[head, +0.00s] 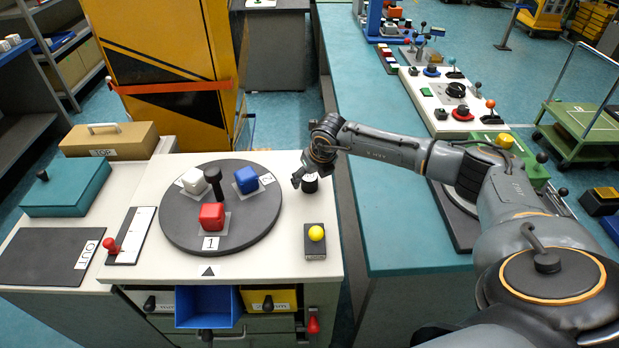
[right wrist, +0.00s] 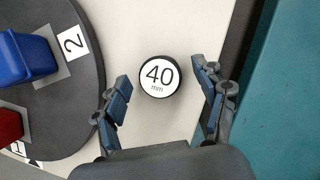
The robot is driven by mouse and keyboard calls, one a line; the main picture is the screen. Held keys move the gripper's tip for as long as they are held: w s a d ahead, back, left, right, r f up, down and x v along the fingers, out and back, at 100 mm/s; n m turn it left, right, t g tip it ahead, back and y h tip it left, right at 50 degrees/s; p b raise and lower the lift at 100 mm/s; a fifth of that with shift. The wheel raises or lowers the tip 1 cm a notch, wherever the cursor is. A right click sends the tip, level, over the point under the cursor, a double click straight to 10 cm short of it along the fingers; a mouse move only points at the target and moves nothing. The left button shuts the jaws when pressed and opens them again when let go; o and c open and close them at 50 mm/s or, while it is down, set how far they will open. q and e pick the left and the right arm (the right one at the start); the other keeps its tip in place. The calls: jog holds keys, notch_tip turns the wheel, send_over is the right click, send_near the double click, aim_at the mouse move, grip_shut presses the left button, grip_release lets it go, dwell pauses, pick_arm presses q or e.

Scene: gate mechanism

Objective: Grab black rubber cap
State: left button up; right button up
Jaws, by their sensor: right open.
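The black rubber cap (head: 310,184) is a short black cylinder on the cream tabletop, right of the dark round turntable. In the right wrist view the cap (right wrist: 160,76) shows a white top label reading "40 mm". My right gripper (head: 303,180) is open just above and beside the cap and partly covers it in the head view. In the right wrist view my gripper's fingers (right wrist: 165,88) are spread to the left and right of the cap, apart from it. My left gripper is not in view.
The turntable (head: 180,238) carries white, red (head: 212,216) and blue (head: 246,179) blocks around a black post (head: 213,182). A yellow ball on a dark base (head: 315,241) stands in front of the cap. A teal bench (head: 390,220) lies to the right.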

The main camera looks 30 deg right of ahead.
jog(key=shift+x, duration=0.85)
jog(key=shift+r, duration=0.1)
jog(key=c, duration=1.2)
jog(key=shift+c, duration=0.2)
jog(key=shift+r, duration=0.15)
